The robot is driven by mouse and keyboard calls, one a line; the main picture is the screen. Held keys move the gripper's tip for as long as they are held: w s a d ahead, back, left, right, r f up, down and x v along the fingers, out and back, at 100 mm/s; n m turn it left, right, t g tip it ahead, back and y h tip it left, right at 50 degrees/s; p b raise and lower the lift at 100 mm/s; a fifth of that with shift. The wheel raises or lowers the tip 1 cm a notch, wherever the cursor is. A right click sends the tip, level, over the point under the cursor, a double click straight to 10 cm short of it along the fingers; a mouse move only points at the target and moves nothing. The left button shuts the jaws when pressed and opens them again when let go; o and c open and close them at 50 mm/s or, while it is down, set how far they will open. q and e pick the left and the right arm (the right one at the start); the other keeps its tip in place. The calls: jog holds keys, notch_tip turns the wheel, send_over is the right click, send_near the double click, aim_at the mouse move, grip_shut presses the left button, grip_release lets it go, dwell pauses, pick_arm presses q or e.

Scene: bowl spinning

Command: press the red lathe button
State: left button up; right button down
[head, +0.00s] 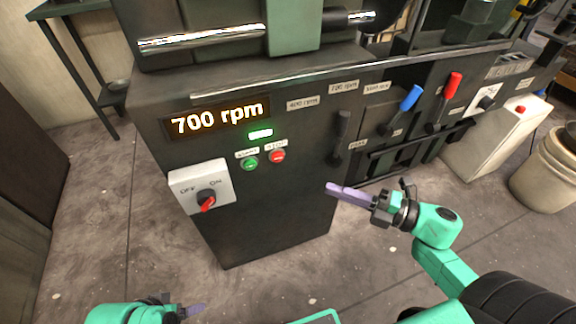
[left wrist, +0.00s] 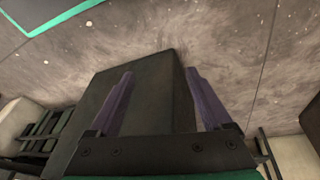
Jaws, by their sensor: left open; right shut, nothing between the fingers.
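The red lathe button (head: 277,156) is on the front of the dark lathe cabinet (head: 270,215), just right of a green button (head: 250,164). My right gripper (head: 334,187) is shut and empty, its purple fingers pointing left. In the picture it is below and to the right of the red button, apart from it. My left gripper (head: 196,311) is low at the bottom edge of the head view. In the left wrist view its two purple fingers (left wrist: 160,100) are spread with nothing held between them, and a dark box-shaped body shows behind them.
A lit display (head: 218,118) reads 700 rpm. A white OFF/ON switch box (head: 202,186) with a red knob sits at the left. Blue (head: 411,98) and red (head: 452,84) levers stick out to the right. A pale box with another red button (head: 520,109) stands at the far right.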

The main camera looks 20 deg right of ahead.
jog(key=b, duration=0.2)
send_near(274, 159)
jog(key=a, duration=0.4)
jog(key=w, duration=0.4)
jog(key=shift+a+f+b, duration=0.1)
jog(key=shift+a+b, duration=0.1)
jog(key=shift+b, duration=0.15)
pick_arm(q)
jog(key=w+d+f+t+h, duration=0.2)
jog(key=w+d+f+t, duration=0.1)
jog(key=d, duration=0.3)
jog(key=shift+w+d+f+h, duration=0.15)
jog(key=shift+w+f+h, duration=0.2)
jog(key=shift+f, duration=0.35)
jog(key=shift+t, duration=0.3)
